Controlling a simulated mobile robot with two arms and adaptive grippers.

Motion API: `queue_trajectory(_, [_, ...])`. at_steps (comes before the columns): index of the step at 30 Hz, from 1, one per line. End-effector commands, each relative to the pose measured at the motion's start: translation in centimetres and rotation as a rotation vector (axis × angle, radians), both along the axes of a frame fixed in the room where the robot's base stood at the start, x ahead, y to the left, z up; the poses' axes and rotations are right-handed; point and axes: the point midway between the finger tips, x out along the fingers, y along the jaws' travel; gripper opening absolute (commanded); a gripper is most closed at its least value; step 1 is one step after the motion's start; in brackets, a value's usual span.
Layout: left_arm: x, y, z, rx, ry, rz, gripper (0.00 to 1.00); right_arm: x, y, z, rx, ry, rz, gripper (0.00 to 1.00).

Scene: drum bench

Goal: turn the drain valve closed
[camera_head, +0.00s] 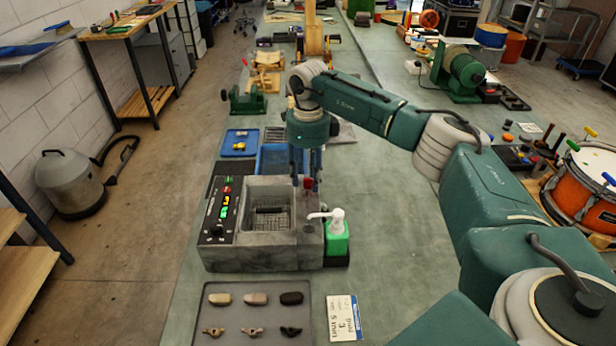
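A grey stone-like basin unit (222,259) stands on the green bench, with a wire grate (268,218) inside its sink. A small red-topped fitting (308,184) stands at the back right corner of the unit; it looks like the drain valve, but it is too small to tell how it is turned. My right gripper (306,178) points down just above and behind this fitting. Its two dark fingers are apart, with the red top between or just in front of them; contact cannot be told. My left gripper is not in view.
A green bottle with a white pump (336,238) stands close at the unit's right side. A control panel (221,214) with coloured buttons is on its left. Blue trays (240,143) lie behind. A grey tray (216,326) of small parts and a card (344,320) lie in front.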

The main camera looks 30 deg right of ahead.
Motion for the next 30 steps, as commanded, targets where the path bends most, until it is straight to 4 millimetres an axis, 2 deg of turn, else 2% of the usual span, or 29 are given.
queue_trajectory(7, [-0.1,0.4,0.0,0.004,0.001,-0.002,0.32,-0.1,0.0,-0.1,0.000,0.004,0.001,0.39])
queue_trajectory(11, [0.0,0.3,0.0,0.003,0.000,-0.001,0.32,0.0,0.1,0.9,0.000,0.001,0.001,0.39])
queue_trajectory(24, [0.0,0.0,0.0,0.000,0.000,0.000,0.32,0.0,0.1,9.6,0.001,-0.001,0.001,0.39])
queue_trajectory(30, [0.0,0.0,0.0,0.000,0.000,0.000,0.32,-0.1,0.0,11.6,0.000,0.002,0.000,0.39])
